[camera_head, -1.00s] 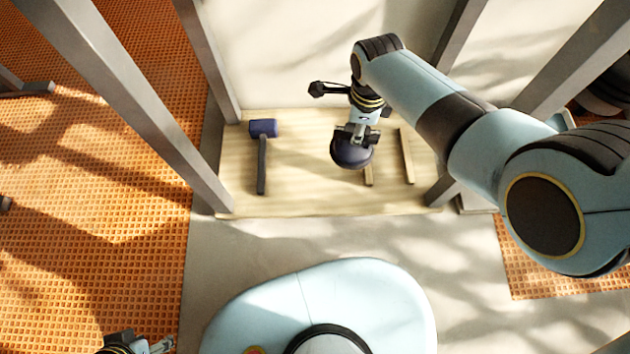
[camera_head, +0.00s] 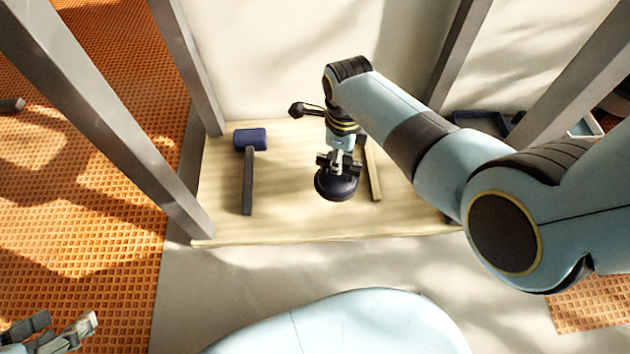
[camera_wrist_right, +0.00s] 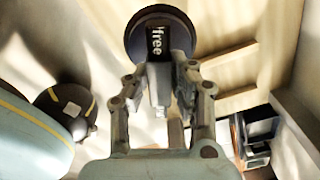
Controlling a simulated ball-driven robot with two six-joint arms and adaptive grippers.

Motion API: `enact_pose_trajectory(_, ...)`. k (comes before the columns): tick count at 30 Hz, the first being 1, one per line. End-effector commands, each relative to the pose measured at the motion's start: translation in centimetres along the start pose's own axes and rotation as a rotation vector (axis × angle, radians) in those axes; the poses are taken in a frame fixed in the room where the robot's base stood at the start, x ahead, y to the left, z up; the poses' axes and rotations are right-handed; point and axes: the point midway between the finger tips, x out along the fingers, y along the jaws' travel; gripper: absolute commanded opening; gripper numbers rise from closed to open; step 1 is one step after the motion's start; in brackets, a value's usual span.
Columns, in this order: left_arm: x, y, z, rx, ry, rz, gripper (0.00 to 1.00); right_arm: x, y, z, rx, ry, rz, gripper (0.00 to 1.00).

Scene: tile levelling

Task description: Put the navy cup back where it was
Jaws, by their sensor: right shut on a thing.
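The navy cup (camera_head: 337,184) is a dark, round suction cup. My right gripper (camera_head: 336,160) is shut on its top and holds it over the pale wooden board (camera_head: 290,222). Whether the cup's underside touches the board cannot be told. In the right wrist view the cup (camera_wrist_right: 133,40) shows as a dark disc, with a black part lettered "free" between the fingertips of my right gripper (camera_wrist_right: 162,75). My left gripper (camera_head: 58,328) is at the lower left corner, open and empty, far from the cup.
A blue-headed mallet (camera_head: 250,140) lies left of the cup. A wooden strip (camera_head: 374,172) lies right of it. Grey posts (camera_head: 185,70) flank the board, with a pale wall behind. Dark trays (camera_head: 485,122) stand at the back right. Board between mallet and cup is clear.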

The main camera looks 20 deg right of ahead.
Motion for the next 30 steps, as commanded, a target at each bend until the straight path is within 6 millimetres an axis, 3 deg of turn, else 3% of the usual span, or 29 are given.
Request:
enact_pose_trajectory(3,1.9,0.1,1.0,0.001,0.09,-0.006,0.4,1.3,0.7,1.5,0.0,-0.001,0.004,0.0)
enact_pose_trajectory(9,3.4,0.3,2.1,0.008,0.258,-0.011,0.4,2.6,1.5,3.6,-0.001,-0.001,0.004,0.0)
enact_pose_trajectory(14,3.6,0.5,2.5,0.014,0.36,-0.013,0.4,3.1,1.8,4.8,-0.001,-0.002,0.001,0.0)
enact_pose_trajectory(20,3.4,0.6,2.2,0.018,0.424,-0.013,0.4,3.5,1.8,4.8,-0.001,-0.002,-0.001,0.0)
enact_pose_trajectory(26,3.2,0.9,2.4,0.028,0.567,-0.011,0.4,5.6,1.9,4.7,-0.001,0.001,0.003,0.0)
enact_pose_trajectory(30,1.9,0.9,-2.3,0.043,0.718,-0.014,0.4,5.9,1.8,4.7,-0.001,0.0,0.001,0.0)
